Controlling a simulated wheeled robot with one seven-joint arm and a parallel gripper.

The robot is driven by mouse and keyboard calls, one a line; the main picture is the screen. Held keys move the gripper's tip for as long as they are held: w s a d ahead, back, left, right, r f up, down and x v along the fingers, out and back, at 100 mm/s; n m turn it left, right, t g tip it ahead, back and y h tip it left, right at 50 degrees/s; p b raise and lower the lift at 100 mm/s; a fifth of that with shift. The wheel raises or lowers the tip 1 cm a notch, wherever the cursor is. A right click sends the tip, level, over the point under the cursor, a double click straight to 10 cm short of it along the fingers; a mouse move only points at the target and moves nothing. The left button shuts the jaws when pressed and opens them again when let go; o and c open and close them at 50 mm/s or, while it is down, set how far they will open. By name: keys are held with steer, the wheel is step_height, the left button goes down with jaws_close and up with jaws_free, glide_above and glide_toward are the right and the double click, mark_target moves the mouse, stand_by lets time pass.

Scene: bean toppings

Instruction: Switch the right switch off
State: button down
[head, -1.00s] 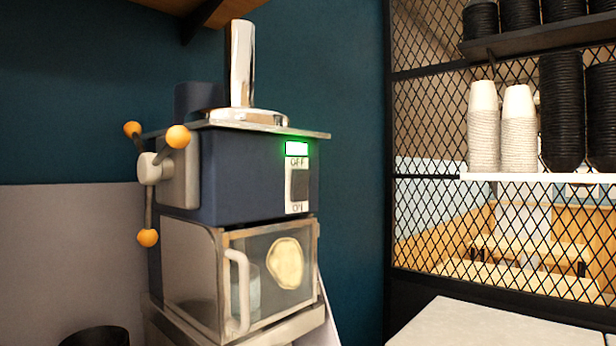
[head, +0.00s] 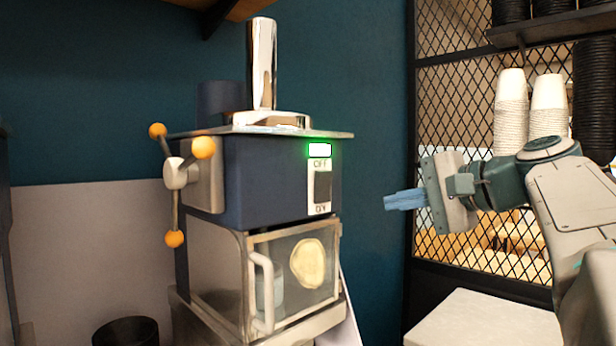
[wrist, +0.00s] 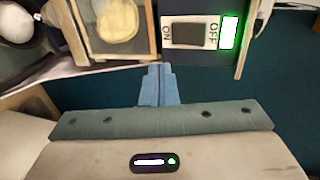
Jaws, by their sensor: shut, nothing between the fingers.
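The switch (head: 323,187) is a dark rocker on a white plate on the front of a dark blue machine (head: 265,180). The plate reads OFF at the top and ON at the bottom, and a green-edged light (head: 320,150) glows above it. The switch also shows in the wrist view (wrist: 188,34), turned sideways with the light at its right. My gripper (head: 388,201) is shut and empty, with blue fingers pointing left, to the right of the switch and apart from it. In the wrist view the fingertips (wrist: 159,68) lie just below the switch plate's ON side.
Below the switch is a clear-doored compartment (head: 295,265) with a handle. A lever with orange knobs (head: 176,175) is on the machine's left side. A mesh partition (head: 460,120) with stacked cups stands at right. A white surface (head: 485,318) lies below my arm.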

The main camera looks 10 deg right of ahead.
mark_target(327, 178)
steer(key=shift+t+y, duration=0.3)
steer(key=shift+t, duration=0.1)
steer(key=r, duration=0.2)
steer(key=d+r, duration=0.1)
steer(key=r, duration=0.1)
steer(key=shift+s, duration=0.25)
steer(key=shift+w+a, duration=0.1)
steer(key=p+x, duration=0.1)
steer(key=x, duration=0.3)
steer(key=p+x, duration=0.2)
steer(key=x, duration=0.3)
steer(key=r+p+x, duration=0.1)
steer(key=x, duration=0.3)
steer(key=shift+w+a, duration=0.2)
steer(key=shift+w, duration=0.1)
steer(key=shift+a, duration=0.1)
steer(key=shift+w+a+r, duration=0.15)
steer(key=shift+w, duration=0.2)
steer(key=shift+s, duration=0.15)
steer(key=shift+s+d, duration=0.2)
steer(key=r+b+v, duration=0.2)
steer(key=v, duration=1.1)
steer(key=shift+w+a+r, duration=0.15)
steer(key=shift+w+r, duration=0.1)
steer(key=shift+r, duration=0.15)
